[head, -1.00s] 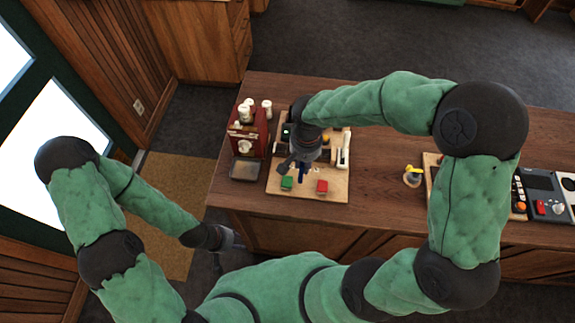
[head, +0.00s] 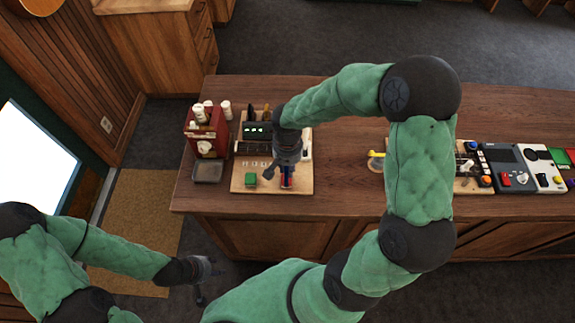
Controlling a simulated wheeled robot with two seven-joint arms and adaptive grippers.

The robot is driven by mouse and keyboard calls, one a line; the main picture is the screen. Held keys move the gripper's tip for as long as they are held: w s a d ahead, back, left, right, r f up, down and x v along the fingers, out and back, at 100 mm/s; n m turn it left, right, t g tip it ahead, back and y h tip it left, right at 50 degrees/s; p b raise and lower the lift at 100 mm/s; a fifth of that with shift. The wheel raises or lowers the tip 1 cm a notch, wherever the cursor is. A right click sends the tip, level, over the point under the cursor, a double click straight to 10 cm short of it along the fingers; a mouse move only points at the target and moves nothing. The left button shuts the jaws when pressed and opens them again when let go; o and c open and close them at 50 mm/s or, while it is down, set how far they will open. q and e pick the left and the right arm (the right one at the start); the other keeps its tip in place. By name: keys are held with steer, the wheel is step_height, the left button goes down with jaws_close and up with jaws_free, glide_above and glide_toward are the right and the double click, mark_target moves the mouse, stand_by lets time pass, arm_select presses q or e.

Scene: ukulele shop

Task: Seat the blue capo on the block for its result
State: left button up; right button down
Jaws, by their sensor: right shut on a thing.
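My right gripper (head: 286,168) points down over the light wooden board (head: 240,186) on the counter. It is shut on the blue capo (head: 286,182), of which only a small part shows below the fingers. The capo is at the red block (head: 290,183), which it and the gripper mostly hide; I cannot tell whether they touch. A green block (head: 250,180) stands on the board to the left. A dark display (head: 257,131) with green lit marks is at the back of the board. My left gripper (head: 207,279) hangs low in front of the counter, away from the board; its fingers are unclear.
A dark red caddy (head: 204,137) with white bottles and a grey tray (head: 208,171) stand left of the board. Another board with a yellow-topped item (head: 376,155) and several devices (head: 512,166) are to the right. Bare counter (head: 345,175) lies between.

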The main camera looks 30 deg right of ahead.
steer(key=shift+f+b, duration=0.65)
steer(key=shift+f, duration=0.65)
steer(key=shift+b, duration=0.35)
stand_by(0.5)
steer(key=shift+f+b, duration=0.55)
steer(key=c, duration=1.4)
jaws_free()
steer(key=shift+r+p, duration=3.7)
steer(key=shift+r, duration=1.85)
